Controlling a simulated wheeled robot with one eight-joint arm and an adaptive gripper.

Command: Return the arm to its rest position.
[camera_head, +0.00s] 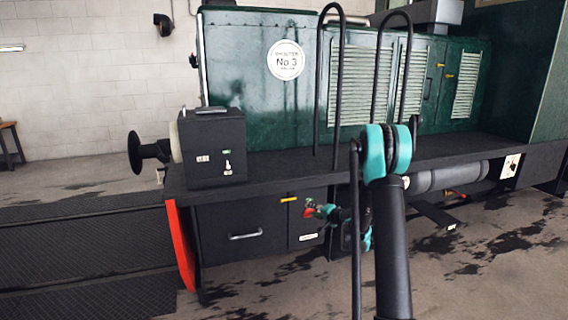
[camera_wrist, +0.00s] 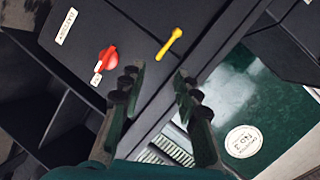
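My gripper (camera_wrist: 157,80) is open in the wrist view, with its two dark fingers apart and nothing between them. A red knob (camera_wrist: 107,59) on a black cabinet front shows just beyond the left finger, and a yellow handle (camera_wrist: 169,42) lies beyond the gap. In the head view my arm reaches down in front of the tram, and my gripper (camera_head: 326,211) is low beside the red knob (camera_head: 309,210), at the black cabinet (camera_head: 250,232) under the running board. I cannot tell whether a finger touches the knob.
The green steam tram (camera_head: 255,90) stands behind a black running board (camera_head: 275,163) with tall black handrails (camera_head: 338,85). A black box (camera_head: 212,150) sits on the board's left end. A grey cylinder (camera_head: 450,177) hangs under the right side. The floor in front is open.

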